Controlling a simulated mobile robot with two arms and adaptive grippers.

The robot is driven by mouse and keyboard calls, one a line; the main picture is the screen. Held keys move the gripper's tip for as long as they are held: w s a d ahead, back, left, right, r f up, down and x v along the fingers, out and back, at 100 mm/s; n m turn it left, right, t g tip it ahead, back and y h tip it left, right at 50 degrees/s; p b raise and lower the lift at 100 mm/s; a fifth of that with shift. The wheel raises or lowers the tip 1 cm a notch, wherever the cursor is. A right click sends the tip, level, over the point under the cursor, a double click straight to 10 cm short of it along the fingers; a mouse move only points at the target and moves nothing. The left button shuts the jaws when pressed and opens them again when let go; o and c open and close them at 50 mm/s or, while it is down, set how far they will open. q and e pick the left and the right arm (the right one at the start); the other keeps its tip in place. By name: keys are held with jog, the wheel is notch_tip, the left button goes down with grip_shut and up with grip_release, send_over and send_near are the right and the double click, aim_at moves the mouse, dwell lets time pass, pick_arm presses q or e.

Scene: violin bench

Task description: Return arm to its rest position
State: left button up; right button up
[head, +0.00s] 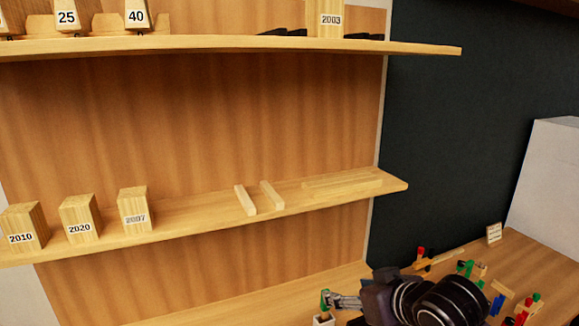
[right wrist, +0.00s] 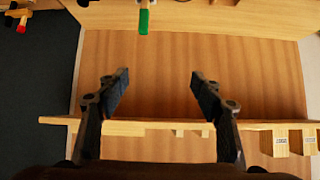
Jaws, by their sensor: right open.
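My right gripper (head: 342,301) is low in the head view, right of centre, with its dark arm coming in from the lower right. It is in front of the shelf wall, below the middle shelf (head: 330,205). In the right wrist view its two dark fingers (right wrist: 158,76) stand wide apart with nothing between them. Wood panel shows behind them. My left gripper is in neither view.
Wooden blocks labelled 2010 (head: 22,228), 2020 (head: 80,219) and 2007 (head: 134,210) stand on the middle shelf, with two wooden strips (head: 258,197) to their right. Several coloured small items crowd the bench (head: 545,262) beside my arm. A green-tipped piece (right wrist: 144,18) shows in the wrist view.

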jog(key=s+d+f+m+g+h, duration=0.1)
jog(key=s+d+f+g+h, duration=0.15)
jog(key=s+f, duration=1.25)
jog(key=s+d+f+m+g+h, duration=0.1)
jog(key=s+d+f+g, duration=0.15)
jog(key=s+f, duration=0.45)
jog(key=s+d+f+g, duration=0.25)
jog(key=s+f, duration=0.25)
jog(key=s, duration=0.4)
notch_tip(320, 180, down, 31)
jog(key=s+b, duration=0.2)
jog(key=b, duration=0.3)
jog(key=s+d+f+g+b, duration=0.1)
jog(key=s+d+f+b, duration=0.2)
jog(key=s+f, duration=1.3)
notch_tip(320, 180, down, 4)
jog(key=shift+s+d+r+b, duration=0.2)
jog(key=shift+s+r+b, duration=0.05)
jog(key=shift+s+b, duration=0.15)
jog(key=shift+g+h, duration=0.25)
